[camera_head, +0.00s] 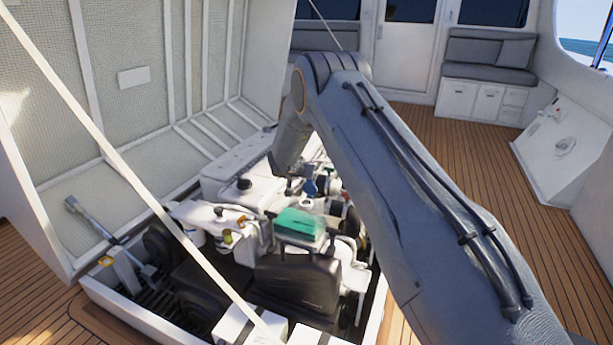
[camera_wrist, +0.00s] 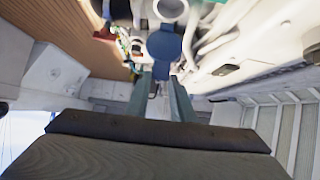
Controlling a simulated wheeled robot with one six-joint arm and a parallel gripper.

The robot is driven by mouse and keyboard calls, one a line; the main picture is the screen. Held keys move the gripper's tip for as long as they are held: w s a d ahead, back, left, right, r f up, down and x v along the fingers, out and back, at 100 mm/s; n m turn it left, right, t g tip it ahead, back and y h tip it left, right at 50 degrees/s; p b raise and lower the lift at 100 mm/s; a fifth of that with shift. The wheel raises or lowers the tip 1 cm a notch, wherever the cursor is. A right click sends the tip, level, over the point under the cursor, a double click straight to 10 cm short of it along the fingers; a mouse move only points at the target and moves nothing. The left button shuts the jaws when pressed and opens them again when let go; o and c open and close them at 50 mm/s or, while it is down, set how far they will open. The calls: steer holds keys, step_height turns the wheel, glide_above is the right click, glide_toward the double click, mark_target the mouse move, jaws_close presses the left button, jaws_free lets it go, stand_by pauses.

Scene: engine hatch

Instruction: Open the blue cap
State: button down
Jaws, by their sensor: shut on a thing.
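The blue cap (camera_wrist: 163,45) is a round blue disc with a narrow tab pointing toward my gripper in the wrist view. It also shows small in the head view (camera_head: 310,187), among the engine parts below my arm. My gripper (camera_wrist: 161,78) has its two greenish fingers at the cap's tab, shut on it. The exact contact at the fingertips is small and blurred. In the head view my gripper is mostly hidden by my arm or too small to make out.
The engine bay has a white raised rim (camera_head: 130,322). The large hatch lid (camera_head: 130,110) stands open at left, with a pale strut crossing in front. A green box (camera_head: 300,224) and a black cover (camera_head: 298,283) lie near the cap. Wooden deck (camera_head: 450,150) is clear at right.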

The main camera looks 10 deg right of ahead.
steer(key=shift+w+d+r, duration=0.35)
steer(key=shift+r, duration=0.15)
steer(key=c, duration=1.7)
jaws_free()
steer(key=shift+d, duration=0.1)
steer(key=shift+o, duration=0.9)
steer(key=shift+d+f, duration=0.1)
steer(key=shift+f, duration=0.05)
steer(key=v, duration=0.8)
steer(key=shift+a+p, duration=0.3)
steer(key=shift+f, duration=0.15)
